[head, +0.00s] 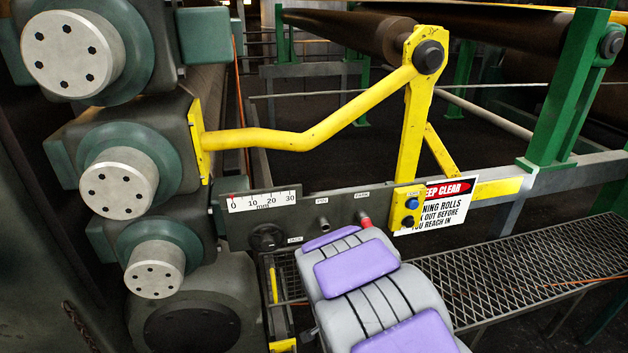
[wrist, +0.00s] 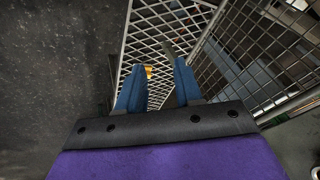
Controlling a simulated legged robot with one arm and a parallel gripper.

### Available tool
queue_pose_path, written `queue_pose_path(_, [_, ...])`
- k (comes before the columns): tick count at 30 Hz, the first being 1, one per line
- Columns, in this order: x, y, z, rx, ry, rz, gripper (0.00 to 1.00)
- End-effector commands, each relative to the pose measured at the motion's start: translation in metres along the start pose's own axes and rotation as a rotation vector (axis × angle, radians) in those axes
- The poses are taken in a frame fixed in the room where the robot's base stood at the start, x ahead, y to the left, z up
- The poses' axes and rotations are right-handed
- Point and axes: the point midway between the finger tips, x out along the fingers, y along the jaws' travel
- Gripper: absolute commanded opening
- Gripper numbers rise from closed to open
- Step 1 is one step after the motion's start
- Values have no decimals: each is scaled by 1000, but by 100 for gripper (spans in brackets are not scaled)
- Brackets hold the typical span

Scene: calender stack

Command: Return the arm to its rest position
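My gripper (wrist: 158,74) shows in the wrist view with its two blue fingers spread apart, so it is open. Nothing is held between the fingers. Behind and below them is a metal grating (wrist: 160,32), with a small yellow part visible just past the left fingertip. In the head view, my own purple and grey body parts fill the lower middle, over the grated walkway; I cannot make out the gripper's fingers there.
Roll ends (head: 119,190) stand stacked at the left. A yellow bar (head: 290,140) crosses in front of me. A panel (head: 262,222) with a scale, knob and red button is close ahead. A warning sign (head: 434,208) hangs right of it. Grated walkway (head: 530,265) extends right.

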Motion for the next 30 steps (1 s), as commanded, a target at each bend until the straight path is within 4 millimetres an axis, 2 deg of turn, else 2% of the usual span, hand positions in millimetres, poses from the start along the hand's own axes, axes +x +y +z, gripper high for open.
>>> queue_pose_path(1, [-19,4,-4,-24,-20,8,35])
queue_pose_path(13, [-147,71,8,-306,-246,101,35])
queue_pose_path(17, [-188,98,17,-409,-319,118,35])
queue_pose_path(24, [-262,158,42,-604,-453,145,35])
queue_pose_path(30, [-310,205,64,-747,-551,165,35])
